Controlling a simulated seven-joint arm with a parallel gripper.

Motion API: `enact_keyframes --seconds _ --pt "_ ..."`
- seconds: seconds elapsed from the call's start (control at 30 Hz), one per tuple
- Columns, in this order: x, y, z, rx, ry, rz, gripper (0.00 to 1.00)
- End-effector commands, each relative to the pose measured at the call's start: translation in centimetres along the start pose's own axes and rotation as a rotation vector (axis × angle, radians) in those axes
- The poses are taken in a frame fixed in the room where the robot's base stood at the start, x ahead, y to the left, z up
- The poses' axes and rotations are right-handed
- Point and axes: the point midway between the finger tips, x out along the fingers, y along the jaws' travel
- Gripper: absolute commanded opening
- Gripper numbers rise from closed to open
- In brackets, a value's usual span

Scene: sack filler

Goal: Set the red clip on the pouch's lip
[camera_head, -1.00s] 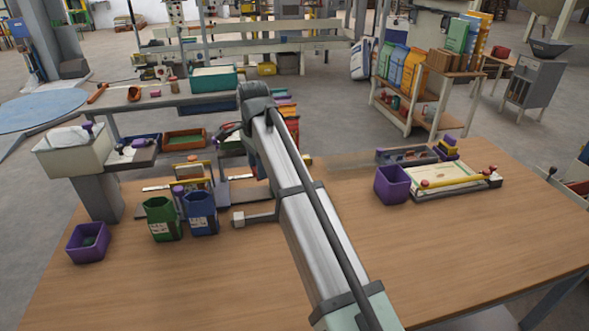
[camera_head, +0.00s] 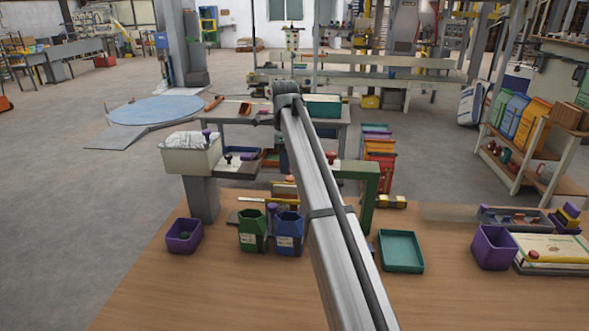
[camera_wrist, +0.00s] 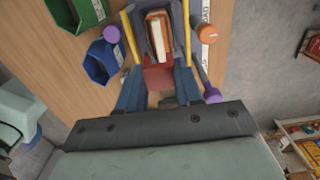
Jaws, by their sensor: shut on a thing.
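In the wrist view, my gripper (camera_wrist: 158,82) points down with a blue finger on each side of a red piece (camera_wrist: 158,74), which looks like the red clip held between them. Just beyond it is a dark grey-blue open holder or pouch (camera_wrist: 140,36) with brown and white contents, between two yellow rods (camera_wrist: 130,38). I cannot tell whether the red piece touches it. A green open container (camera_wrist: 92,12) and a blue one (camera_wrist: 103,62) stand to the left. In the head view, my arm hides the gripper and the clip.
In the head view, the green container (camera_head: 252,232) and blue container (camera_head: 288,234) stand left of my arm, with a purple bin (camera_head: 184,236) further left. A teal tray (camera_head: 401,252) and another purple bin (camera_head: 493,248) are right. A green frame (camera_head: 369,196) stands behind. The front table is clear.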

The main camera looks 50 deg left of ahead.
Motion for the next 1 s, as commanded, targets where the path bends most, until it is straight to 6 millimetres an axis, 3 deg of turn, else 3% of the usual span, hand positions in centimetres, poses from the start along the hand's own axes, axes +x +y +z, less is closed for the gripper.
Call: enact_keyframes --seconds 0.7,1.0 --pt "3.5 0.0 0.0 0.0 0.0 0.0 0.07" --pt "4.0 0.0 0.0 0.0 0.0 0.0 0.07"
